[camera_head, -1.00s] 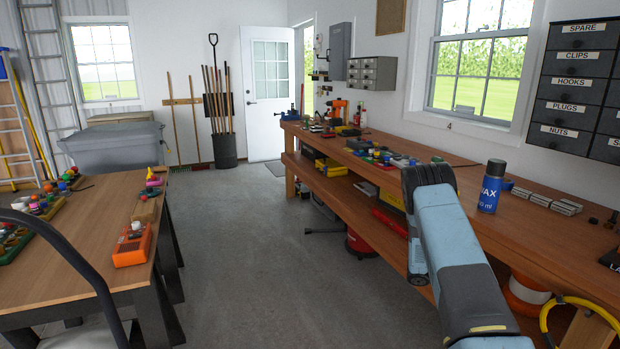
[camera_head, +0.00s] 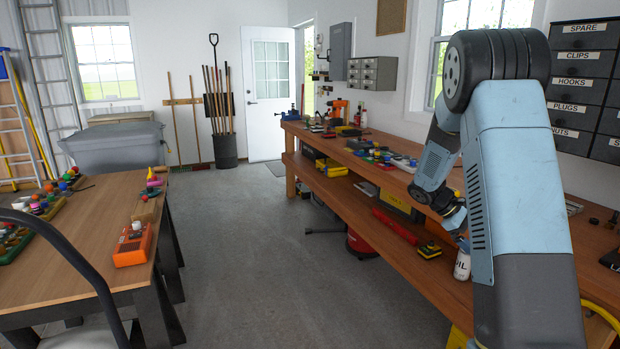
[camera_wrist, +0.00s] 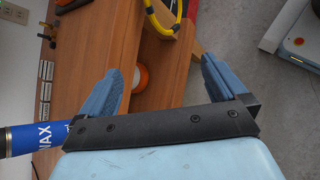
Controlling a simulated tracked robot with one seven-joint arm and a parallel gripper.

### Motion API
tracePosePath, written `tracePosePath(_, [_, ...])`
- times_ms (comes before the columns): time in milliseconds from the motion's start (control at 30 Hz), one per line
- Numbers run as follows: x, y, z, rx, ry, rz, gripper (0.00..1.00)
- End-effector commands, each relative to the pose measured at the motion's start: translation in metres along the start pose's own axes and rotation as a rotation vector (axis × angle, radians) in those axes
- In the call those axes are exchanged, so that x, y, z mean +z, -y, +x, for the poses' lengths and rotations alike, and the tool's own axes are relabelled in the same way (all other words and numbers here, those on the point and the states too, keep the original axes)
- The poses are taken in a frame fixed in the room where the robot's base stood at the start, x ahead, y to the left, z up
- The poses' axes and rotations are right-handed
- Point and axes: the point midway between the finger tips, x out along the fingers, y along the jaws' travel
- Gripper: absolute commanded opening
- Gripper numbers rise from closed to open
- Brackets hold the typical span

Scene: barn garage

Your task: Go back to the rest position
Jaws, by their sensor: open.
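My gripper shows in the wrist view (camera_wrist: 160,72) with its two blue fingers spread wide apart. Nothing is held between them; an orange and white round thing lies beyond. In the head view my arm rises at the right, bends at a high elbow and points down toward the front edge of the workbench (camera_head: 398,174). The fingers are hard to make out there. A blue WAX can (camera_wrist: 22,139) is at the left of the wrist view, beside the gripper and apart from the fingers. My arm hides it in the head view.
A white OIL bottle (camera_head: 462,266) shows beside my arm. Labelled drawers (camera_head: 577,85) hang on the right wall. A table (camera_head: 92,222) with small items and an orange box (camera_head: 131,250) stands at left. The floor (camera_head: 265,260) between table and bench is clear.

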Motion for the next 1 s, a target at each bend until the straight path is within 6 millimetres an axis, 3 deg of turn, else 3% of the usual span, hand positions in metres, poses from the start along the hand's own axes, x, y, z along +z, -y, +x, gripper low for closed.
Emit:
tracePosePath(400, [0.083,0.044,-0.073,-0.134,-0.255,0.21,0.99])
tracePosePath(1000, [0.187,0.134,-0.148,-0.327,-0.624,0.467,0.99])
